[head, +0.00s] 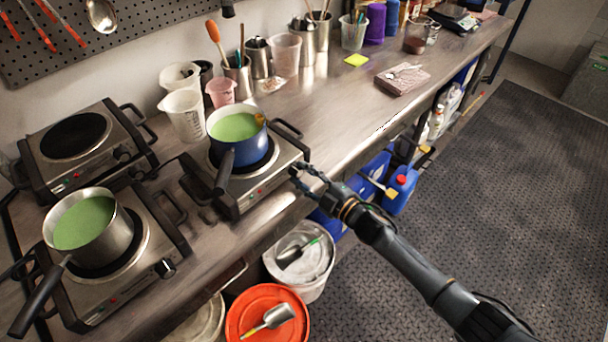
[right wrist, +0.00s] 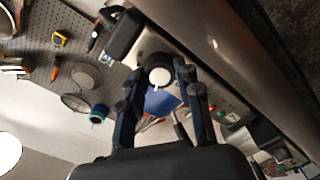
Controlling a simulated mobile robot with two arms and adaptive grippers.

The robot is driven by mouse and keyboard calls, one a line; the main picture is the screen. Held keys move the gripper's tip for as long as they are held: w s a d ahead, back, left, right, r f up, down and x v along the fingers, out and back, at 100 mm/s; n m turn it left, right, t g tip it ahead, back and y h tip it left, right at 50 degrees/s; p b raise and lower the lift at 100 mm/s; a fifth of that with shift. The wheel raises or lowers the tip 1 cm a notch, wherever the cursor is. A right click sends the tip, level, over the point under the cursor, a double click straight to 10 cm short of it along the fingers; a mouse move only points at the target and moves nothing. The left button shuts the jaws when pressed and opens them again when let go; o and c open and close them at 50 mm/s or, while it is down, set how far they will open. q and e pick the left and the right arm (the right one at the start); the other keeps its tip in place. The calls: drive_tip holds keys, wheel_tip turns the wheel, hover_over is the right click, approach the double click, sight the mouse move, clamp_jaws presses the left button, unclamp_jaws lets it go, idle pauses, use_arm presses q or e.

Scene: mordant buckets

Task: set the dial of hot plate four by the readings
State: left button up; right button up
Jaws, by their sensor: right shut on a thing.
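The right-hand hot plate (head: 240,204) carries a blue pot (head: 234,157) of green liquid, with its dark handle toward the front. My right gripper (head: 297,173) is at this plate's front right corner, shut on the dial. In the right wrist view the dial (right wrist: 160,76), black with a bright face, sits between my two fingers. In the head view my fingers hide the dial, so its setting cannot be read. No plate number is legible. My left gripper is not in view.
A steel pot (head: 87,228) of green liquid stands on the front left hot plate (head: 155,288). The back left hot plate (head: 115,168) is bare. Beakers (head: 187,118) stand behind the blue pot. Buckets, one with an orange lid (head: 252,305), stand below the bench edge.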

idle(0.4)
drive_tip(key=o, duration=1.2)
drive_tip(key=shift+c, duration=0.2)
drive_tip(key=shift+d, duration=0.1)
drive_tip(key=v, duration=1.2)
